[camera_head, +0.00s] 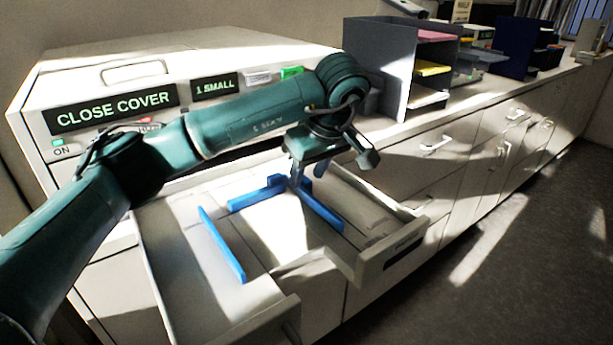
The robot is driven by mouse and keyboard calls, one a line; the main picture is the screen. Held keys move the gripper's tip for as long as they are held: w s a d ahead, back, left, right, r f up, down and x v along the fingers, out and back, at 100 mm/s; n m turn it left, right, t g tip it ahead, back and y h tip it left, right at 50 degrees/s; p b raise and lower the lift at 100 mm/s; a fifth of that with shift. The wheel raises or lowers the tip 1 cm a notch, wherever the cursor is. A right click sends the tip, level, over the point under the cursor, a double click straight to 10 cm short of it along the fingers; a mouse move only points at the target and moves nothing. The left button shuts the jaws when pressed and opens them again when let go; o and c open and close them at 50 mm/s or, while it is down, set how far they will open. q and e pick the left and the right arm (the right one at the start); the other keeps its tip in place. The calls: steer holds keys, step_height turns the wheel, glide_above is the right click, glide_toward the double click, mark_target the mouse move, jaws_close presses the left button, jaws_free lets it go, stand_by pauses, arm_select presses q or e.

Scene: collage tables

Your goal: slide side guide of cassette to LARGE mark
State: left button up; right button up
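The cassette (360,270) is a pale drawer pulled out of the front of a white machine. Inside it a long blue side guide (222,245) stands on the left. Another blue guide (320,209) stands on the right, and a blue cross piece (254,195) lies toward the back. My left gripper (299,180) points down over the cassette, at the back end of the right blue guide. Its fingers partly hide that end, and I cannot tell whether they touch or grip it. No LARGE mark is readable. My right gripper is not in view.
The machine's displays read "CLOSE COVER" (115,107) and "1 SMALL" (214,87). A grey paper organizer (385,60) with coloured sheets stands on the counter to the right. White cabinets (470,150) run along the wall. The floor (510,250) at right is clear.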

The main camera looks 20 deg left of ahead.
arm_select(q)
steer(key=shift+x, duration=1.05)
jaws_close()
